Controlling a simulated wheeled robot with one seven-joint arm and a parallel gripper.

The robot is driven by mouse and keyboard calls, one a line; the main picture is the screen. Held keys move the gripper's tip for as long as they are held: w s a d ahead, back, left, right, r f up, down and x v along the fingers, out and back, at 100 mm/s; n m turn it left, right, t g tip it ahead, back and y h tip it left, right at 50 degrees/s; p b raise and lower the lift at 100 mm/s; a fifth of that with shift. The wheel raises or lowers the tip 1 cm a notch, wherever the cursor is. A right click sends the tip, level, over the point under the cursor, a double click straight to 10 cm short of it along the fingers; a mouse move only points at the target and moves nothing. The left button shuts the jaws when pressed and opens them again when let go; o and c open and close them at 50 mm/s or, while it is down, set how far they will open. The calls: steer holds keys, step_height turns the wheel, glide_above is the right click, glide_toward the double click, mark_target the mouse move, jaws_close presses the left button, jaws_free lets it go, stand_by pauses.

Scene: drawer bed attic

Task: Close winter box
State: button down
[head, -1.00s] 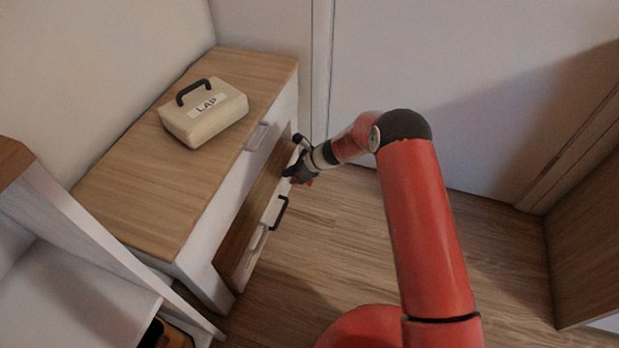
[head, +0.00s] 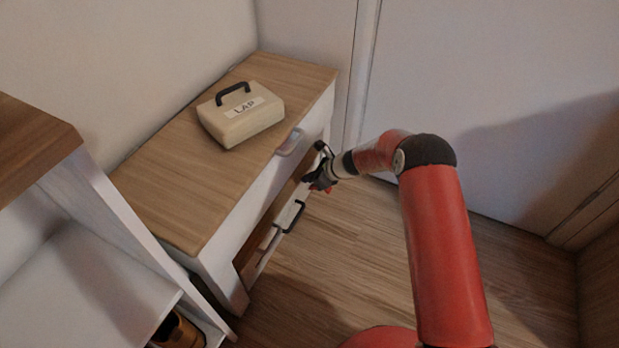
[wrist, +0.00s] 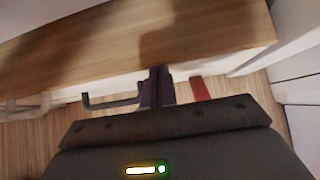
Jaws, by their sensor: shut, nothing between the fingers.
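No thing in view is labelled winter box; a low drawer (head: 268,256) with a white front stands slightly out of the white cabinet, its brown wood upper surface showing. The drawer front bears a black handle (head: 294,217) and a paler handle further left. My gripper (head: 316,184) is shut and empty at the far right end of this drawer, close to its front; whether it touches is unclear. In the wrist view my dark fingers (wrist: 158,88) point at the drawer's edge, beside the black handle (wrist: 112,102), with the wood surface (wrist: 110,45) beyond.
A cream case labelled LAP (head: 240,113) with a black handle sits on the cabinet's wooden top (head: 185,185). An upper drawer with a pale handle (head: 290,142) looks shut. A white shelf unit (head: 85,270) stands at the left. The wooden floor (head: 350,255) in front is clear.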

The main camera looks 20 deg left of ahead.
steer(key=d+f+p+v, duration=0.1)
steer(key=d+f+v, duration=0.1)
steer(key=v, duration=1)
steer(key=shift+w+d+r, duration=0.2)
steer(key=shift+r, duration=0.05)
